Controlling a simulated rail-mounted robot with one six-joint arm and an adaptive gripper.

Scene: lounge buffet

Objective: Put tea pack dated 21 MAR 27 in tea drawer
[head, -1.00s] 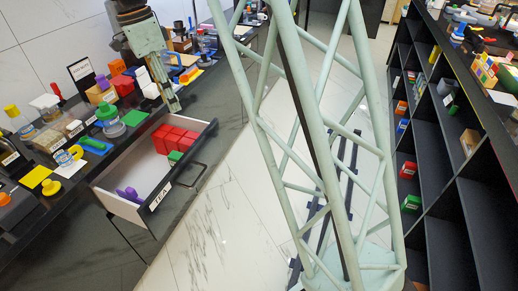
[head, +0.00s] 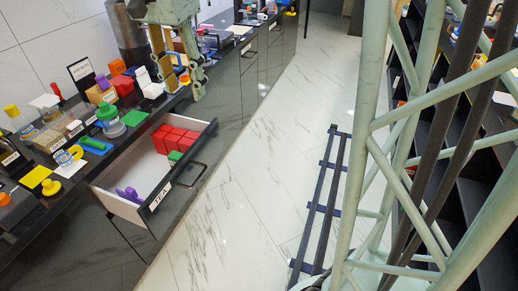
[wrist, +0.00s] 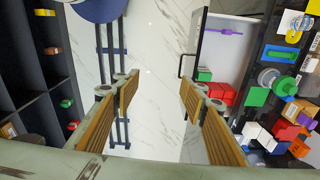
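The tea drawer (head: 180,182), labelled TEA, stands open from the dark counter. Red packs (head: 175,139), a green pack (head: 174,157) and a purple item (head: 130,194) lie inside it. The drawer also shows in the wrist view (wrist: 222,62). My gripper (head: 184,92) is open and empty above the counter's front edge, beyond the drawer in the head view. In the wrist view, my gripper (wrist: 158,90) has its fingers apart over bare floor. Small green (wrist: 66,102) and red (wrist: 73,125) packs sit on the dark shelf at left. No 21 MAR 27 date is readable.
The counter holds a green-lidded jar (head: 108,117), a yellow sheet (head: 35,177), a blue item (head: 95,147) and several other goods. A dark shelf unit (wrist: 30,75) stands across the aisle. The marble floor (head: 240,200) between has a dark rail (head: 322,200).

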